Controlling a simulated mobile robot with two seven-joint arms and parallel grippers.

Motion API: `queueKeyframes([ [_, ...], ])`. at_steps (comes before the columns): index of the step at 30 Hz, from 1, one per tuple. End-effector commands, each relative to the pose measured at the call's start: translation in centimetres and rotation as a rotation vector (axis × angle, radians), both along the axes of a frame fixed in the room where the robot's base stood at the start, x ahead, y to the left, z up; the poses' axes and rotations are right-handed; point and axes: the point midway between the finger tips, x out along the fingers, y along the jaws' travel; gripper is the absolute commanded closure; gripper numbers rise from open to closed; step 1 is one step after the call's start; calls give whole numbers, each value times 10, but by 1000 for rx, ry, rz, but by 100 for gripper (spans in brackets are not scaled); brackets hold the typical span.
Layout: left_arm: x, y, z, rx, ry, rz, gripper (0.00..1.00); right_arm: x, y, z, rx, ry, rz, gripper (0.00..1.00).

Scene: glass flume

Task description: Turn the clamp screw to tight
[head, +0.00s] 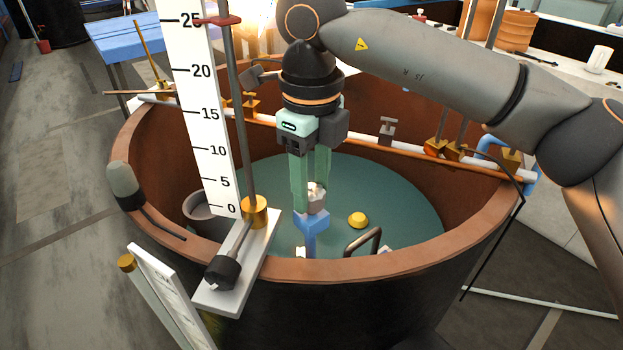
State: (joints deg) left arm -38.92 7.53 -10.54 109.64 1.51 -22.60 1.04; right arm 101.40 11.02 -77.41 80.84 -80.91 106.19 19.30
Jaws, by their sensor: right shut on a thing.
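My right gripper (312,198) comes down over the round tank from above, its two green fingers pointing down. It is shut on a small pale grey knob (317,199) that looks like the clamp screw. The fingers partly hide the knob, so its turn position cannot be read. The knob sits on top of a blue clamp body (312,226) near the tank's front rim. The lower end of the clamp is partly hidden by the rim. My left gripper is not in view.
The brown tank rim (420,260) curves around the work. A tall white scale (203,110) and a rod with a brass collar (255,211) stand just left of the gripper. A yellow knob (358,220) and a dark bent handle (364,241) are close on the right.

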Motion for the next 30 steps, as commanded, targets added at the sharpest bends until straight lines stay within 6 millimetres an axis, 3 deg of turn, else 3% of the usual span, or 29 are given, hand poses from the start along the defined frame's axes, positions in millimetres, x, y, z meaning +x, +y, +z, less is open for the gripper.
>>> queueKeyframes([
  [12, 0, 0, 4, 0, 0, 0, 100, 0, 0, 1, 2, -3, 197, 100],
  [29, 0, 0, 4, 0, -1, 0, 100, 1, 0, 1, 2, -3, 225, 100],
  [30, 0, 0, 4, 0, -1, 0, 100, 1, 0, 1, 2, -3, 225, 50],
])
